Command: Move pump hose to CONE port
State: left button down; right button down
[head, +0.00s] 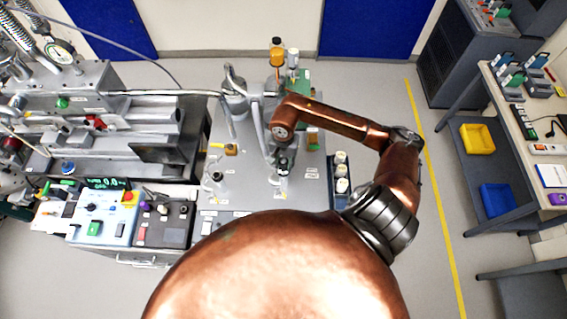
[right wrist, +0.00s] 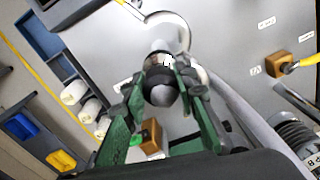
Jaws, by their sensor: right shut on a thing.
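My right gripper (head: 283,158) reaches down over the grey bench plate (head: 245,190), near a small upright fitting. A grey hose (head: 258,118) runs close beside the gripper in the head view; a grey tube also shows in the right wrist view (right wrist: 248,115). Another upright fitting (head: 217,179) stands to the left. The small port labels are unreadable, so I cannot tell which is CONE. My left gripper is not in view.
Vacuum equipment (head: 70,90) and control boxes (head: 105,215) crowd the left. Floor is clear between bench and right-hand shelving (head: 487,150).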

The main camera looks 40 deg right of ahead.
jog(key=shift+f+b, duration=0.15)
jog(key=shift+b, duration=0.45)
dwell(1.1)
dwell(0.5)
jog(key=c, duration=1.5)
grip_release()
jog(key=shift+o, duration=0.2)
notch_tip(320, 180, up, 12)
jog(key=shift+s, duration=0.1)
